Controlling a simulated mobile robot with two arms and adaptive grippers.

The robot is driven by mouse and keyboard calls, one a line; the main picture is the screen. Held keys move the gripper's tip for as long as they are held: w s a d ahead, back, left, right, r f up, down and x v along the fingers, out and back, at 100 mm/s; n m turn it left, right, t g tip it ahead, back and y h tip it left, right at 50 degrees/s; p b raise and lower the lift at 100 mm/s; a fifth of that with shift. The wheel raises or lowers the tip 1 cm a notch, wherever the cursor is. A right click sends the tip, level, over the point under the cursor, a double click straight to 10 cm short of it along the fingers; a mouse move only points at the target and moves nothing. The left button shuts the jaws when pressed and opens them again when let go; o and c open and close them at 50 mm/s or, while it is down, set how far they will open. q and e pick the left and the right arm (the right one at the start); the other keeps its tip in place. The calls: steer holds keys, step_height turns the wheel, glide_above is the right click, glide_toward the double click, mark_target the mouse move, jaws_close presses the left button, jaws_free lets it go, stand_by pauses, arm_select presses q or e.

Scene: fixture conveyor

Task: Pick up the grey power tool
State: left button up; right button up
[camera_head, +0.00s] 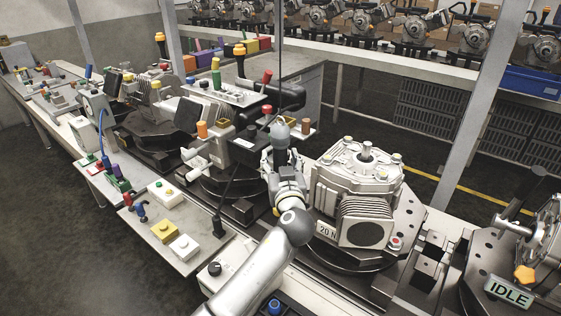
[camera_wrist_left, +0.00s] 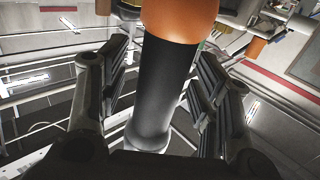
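My left gripper (camera_head: 279,157) is among the fixtures at the middle of the head view, left of the large grey gearbox housing. A grey rounded part, perhaps the power tool (camera_head: 280,132), shows at the gripper, below a thin hanging line. In the left wrist view a thick cylinder with a dark body, an orange top and a grey lower end (camera_wrist_left: 163,85) stands between the two fingers of the left gripper (camera_wrist_left: 167,80). The fingers are apart, one on each side, with a narrow gap visible at the left. Whether this cylinder is the grey tool is unclear. My right gripper is not in view.
The gearbox housing (camera_head: 357,180) sits on a dark round fixture close to the right of my arm. A black bar (camera_head: 285,95) and small coloured cylinders stand just behind. An IDLE sign (camera_head: 508,292) is at lower right.

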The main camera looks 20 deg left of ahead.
arm_select(q)
jaws_close()
steer(key=shift+r, duration=0.2)
steer(key=shift+f, duration=0.1)
